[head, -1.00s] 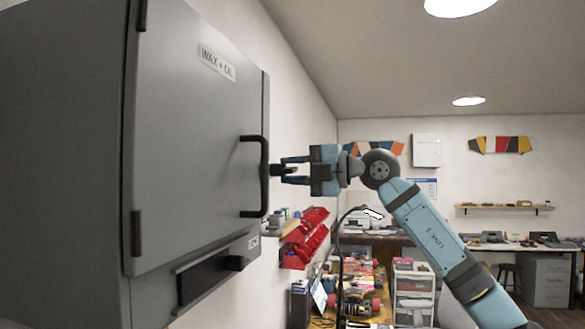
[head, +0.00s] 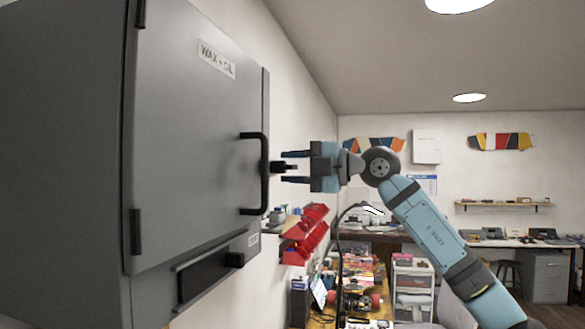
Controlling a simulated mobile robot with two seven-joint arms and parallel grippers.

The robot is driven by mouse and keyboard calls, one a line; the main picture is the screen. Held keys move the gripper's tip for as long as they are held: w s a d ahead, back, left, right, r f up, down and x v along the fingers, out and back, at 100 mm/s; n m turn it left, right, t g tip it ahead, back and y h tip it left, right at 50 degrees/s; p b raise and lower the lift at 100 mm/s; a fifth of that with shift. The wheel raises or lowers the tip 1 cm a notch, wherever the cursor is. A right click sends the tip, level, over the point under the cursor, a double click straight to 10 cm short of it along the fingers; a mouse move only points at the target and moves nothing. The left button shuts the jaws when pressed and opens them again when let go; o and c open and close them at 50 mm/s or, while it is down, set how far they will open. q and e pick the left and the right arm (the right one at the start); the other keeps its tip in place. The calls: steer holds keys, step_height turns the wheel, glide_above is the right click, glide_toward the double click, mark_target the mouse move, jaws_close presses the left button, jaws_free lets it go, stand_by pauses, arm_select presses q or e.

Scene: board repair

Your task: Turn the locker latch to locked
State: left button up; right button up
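The grey locker (head: 190,130) with a "WAX + OIL" label fills the left side, its door closed. A black bar handle (head: 265,175) runs upright near the door's right edge. A small dark latch piece (head: 278,167) sticks out to the right, just beyond the handle. My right gripper (head: 284,167) points left at it, fingers apart, one above and one below its outer end. A gap shows between the fingers and the latch, and I cannot tell if they touch it. The latch's turned position is hard to read from this side. My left gripper is not in view.
Red bins (head: 305,235) hang on the wall beyond the locker. A cluttered workbench (head: 325,318) and white drawers (head: 412,285) stand below my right arm.

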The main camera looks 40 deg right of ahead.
steer(key=shift+s+d+f, duration=0.1)
steer(key=shift+s+d, duration=0.1)
steer(key=b+v, duration=0.5)
steer(key=v, duration=0.8)
steer(key=shift+d, duration=0.1)
